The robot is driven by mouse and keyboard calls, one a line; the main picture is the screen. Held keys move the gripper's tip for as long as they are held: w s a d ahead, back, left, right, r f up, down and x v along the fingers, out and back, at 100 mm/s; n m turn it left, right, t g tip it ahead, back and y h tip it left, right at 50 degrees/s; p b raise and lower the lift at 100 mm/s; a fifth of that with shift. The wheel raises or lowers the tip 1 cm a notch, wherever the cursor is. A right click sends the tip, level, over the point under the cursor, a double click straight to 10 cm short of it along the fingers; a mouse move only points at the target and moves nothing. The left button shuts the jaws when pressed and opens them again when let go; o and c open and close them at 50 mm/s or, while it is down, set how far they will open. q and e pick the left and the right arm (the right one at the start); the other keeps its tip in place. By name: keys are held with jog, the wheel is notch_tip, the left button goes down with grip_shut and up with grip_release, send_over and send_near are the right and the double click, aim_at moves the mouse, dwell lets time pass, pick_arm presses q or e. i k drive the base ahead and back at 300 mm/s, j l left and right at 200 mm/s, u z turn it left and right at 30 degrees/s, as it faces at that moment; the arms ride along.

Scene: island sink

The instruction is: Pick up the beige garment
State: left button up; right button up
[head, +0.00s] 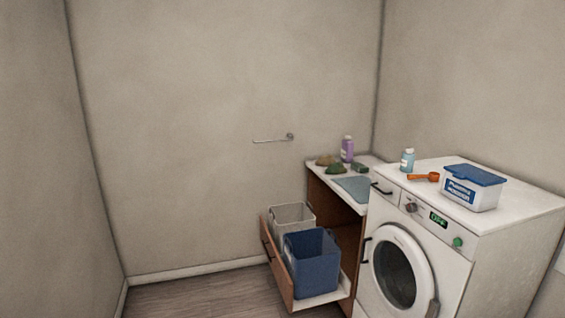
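A small beige garment (325,160) lies crumpled on the white counter (364,160) at the back, against the wall. A green crumpled cloth (336,169) lies right in front of it and seems to touch it. Neither of my grippers shows in the head view, so both are away from the garment in this picture.
A purple bottle (347,150) and a dark green block (359,168) stand near the cloths. Below, a pulled-out drawer (281,276) holds a grey bin (293,214) and a blue bin (312,264). A white washing machine (455,270) stands right. Floor (200,297) at left is clear.

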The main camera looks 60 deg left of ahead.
aim_at(325, 160)
jog(key=u, duration=1.7)
jog(key=z, duration=2.4)
jog(key=j+z, duration=0.15)
jog(key=j, duration=0.15)
jog(key=k+j+z, duration=0.35)
jog(key=j, duration=0.3)
jog(key=k+j+z, duration=0.15)
jog(key=j+z, duration=0.25)
jog(key=k+j+z, duration=0.2)
jog(key=z, duration=0.2)
jog(key=k+j+z, duration=0.25)
jog(key=z, duration=0.15)
jog(key=k+j+z, duration=0.15)
jog(key=k+z, duration=0.25)
jog(key=k+j+z, duration=0.15)
jog(key=k, duration=0.3)
jog(key=k+z, duration=0.15)
jog(key=k, duration=0.35)
jog(key=k+j+u, duration=0.15)
jog(key=k+u, duration=0.3)
jog(key=k+j+u, duration=0.65)
jog(key=u, duration=0.2)
